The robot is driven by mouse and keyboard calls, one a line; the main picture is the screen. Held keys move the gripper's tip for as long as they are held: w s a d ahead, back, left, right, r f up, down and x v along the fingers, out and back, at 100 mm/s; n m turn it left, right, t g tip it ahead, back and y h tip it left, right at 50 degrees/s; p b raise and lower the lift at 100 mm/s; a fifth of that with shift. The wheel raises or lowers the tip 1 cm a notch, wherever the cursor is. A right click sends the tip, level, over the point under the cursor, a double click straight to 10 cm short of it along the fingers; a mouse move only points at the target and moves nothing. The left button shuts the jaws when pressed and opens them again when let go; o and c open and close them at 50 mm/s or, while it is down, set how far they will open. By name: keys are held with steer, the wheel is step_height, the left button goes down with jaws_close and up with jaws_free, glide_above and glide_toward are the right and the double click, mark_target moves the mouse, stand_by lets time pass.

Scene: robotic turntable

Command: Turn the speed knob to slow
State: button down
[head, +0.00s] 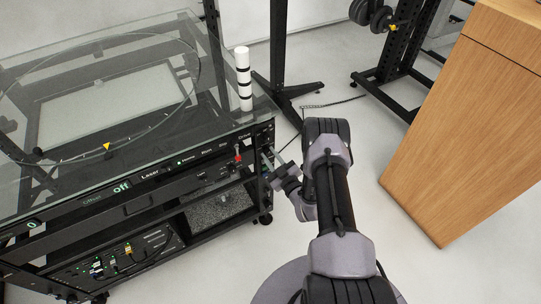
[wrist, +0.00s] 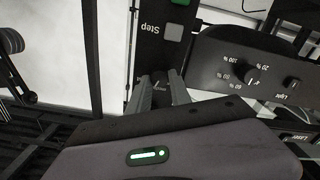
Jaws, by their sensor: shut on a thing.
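My gripper (wrist: 161,92) reaches the dark control panel in the wrist view, one grey finger on each side of a small dark knob (wrist: 161,78), taken as the speed knob. It is shut on this knob, just below the button marked "Step" in that view. The fingers hide much of the knob, and I cannot read its setting or any slow mark. In the head view my gripper (head: 275,170) is at the right front end of the turntable unit (head: 190,165); the knob is not clear there.
A percent dial (wrist: 252,73) and another small knob (wrist: 291,82) sit on a panel at the right of the wrist view. In the head view, a red-tipped switch (head: 238,154) is left of my gripper. A wooden block (head: 460,130) stands at right, with open floor between.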

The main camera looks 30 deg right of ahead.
steer(key=n, duration=0.6)
steer(key=shift+f+p, duration=0.1)
steer(key=shift+p, duration=0.3)
steer(key=n+p, duration=0.1)
steer(key=n, duration=0.6)
steer(key=shift+f, duration=0.1)
steer(key=shift+n, duration=0.3)
steer(key=c, duration=1.2)
jaws_free()
steer(key=shift+s, duration=0.15)
